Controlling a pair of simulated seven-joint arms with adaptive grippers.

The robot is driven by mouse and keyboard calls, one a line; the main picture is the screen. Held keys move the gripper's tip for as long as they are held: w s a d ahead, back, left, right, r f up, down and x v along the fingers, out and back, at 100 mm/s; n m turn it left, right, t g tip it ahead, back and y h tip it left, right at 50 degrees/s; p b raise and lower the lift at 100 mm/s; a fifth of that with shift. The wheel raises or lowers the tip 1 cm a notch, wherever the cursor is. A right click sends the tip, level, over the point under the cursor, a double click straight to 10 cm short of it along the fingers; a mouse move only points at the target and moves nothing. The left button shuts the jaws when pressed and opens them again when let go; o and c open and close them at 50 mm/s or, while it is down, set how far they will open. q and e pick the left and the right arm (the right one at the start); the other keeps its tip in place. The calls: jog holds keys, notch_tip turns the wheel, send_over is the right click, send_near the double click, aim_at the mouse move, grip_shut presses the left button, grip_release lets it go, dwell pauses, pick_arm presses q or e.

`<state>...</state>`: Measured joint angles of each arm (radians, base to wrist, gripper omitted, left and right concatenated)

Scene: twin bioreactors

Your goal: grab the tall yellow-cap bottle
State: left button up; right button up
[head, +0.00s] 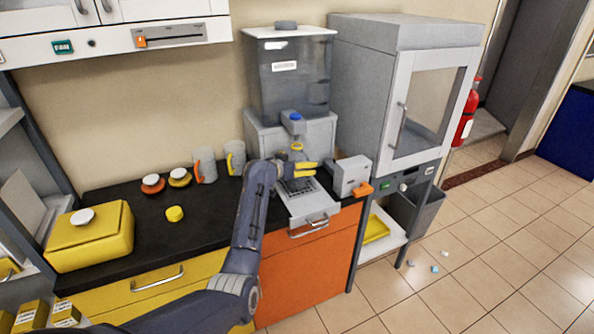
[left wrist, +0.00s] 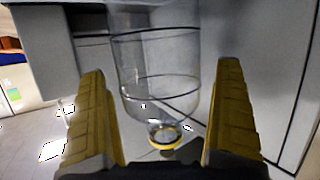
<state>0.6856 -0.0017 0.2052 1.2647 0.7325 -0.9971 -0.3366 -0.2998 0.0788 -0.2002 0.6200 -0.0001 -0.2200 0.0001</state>
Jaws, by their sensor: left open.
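The yellow-cap bottle (head: 297,152) stands under the blue-tipped spout of the dispenser, partly hidden by my left gripper. In the left wrist view the clear bottle (left wrist: 155,85) shows between the two fingers, with its yellow neck ring low in the picture. My left gripper (head: 308,168) has yellow fingers and is open around the bottle. In the left wrist view a gap shows between the bottle and each finger of the gripper (left wrist: 163,115). My right gripper is not in view.
The dispenser (head: 290,75) rises behind the bottle, above a drip tray (head: 300,203). A grey box with an orange part (head: 351,175) stands close to the right. Mugs (head: 205,165), a yellow box (head: 90,240) and small lidded items sit on the dark counter to the left.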

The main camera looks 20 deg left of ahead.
pick_arm(q)
jog(key=c, duration=1.5)
jog(key=shift+r, duration=0.1)
jog(key=shift+c, duration=0.7)
jog(key=shift+r, duration=0.1)
